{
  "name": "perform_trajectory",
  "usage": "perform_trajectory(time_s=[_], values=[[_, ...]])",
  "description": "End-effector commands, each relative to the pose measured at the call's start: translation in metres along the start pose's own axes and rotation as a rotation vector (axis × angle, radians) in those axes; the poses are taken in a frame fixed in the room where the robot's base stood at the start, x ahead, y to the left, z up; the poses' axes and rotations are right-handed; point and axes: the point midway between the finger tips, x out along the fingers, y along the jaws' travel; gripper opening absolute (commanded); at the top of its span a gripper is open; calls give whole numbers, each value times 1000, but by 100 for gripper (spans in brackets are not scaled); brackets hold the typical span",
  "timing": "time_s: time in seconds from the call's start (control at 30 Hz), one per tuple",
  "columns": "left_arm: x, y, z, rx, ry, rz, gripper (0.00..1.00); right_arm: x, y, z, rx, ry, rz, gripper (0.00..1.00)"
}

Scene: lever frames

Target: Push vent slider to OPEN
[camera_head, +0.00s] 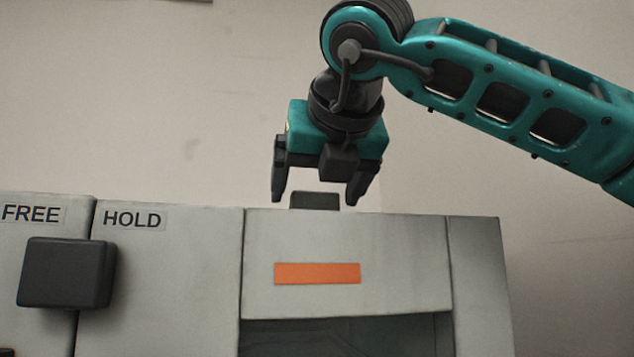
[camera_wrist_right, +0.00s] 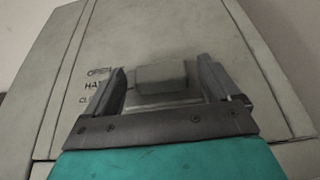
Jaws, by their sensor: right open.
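The vent slider is a dark grey block that stands up from the top of the grey cabinet in the head view (camera_head: 315,201). In the right wrist view the slider knob (camera_wrist_right: 161,77) lies beside printed labels; OPEN (camera_wrist_right: 103,72) is the uppermost, with two partly covered labels below it. A finger hides part of the scale, so I cannot tell exactly which mark the slider is at. My right gripper (camera_head: 315,198) points down over the cabinet, open, with one finger on each side of the knob. Gaps show beside the knob; contact is unclear. My left gripper is out of view.
The cabinet front (camera_head: 345,235) carries an orange strip (camera_head: 317,273) above a dark recess (camera_head: 345,338). At left, a dark block handle (camera_head: 66,273) sits below the FREE and HOLD labels (camera_head: 132,218). The space above the cabinet's left part is clear.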

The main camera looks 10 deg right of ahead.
Motion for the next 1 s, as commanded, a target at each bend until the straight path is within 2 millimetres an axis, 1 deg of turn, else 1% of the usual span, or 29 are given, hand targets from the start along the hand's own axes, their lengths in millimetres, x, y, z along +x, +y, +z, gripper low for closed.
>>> perform_trajectory(time_s=[0.1,0.37,1.0], values=[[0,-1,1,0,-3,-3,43,5,0,0,1,0,1,89],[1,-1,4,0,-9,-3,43,6,0,0,1,-1,1,88],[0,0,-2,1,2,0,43,5,0,0,1,-1,0,27]])
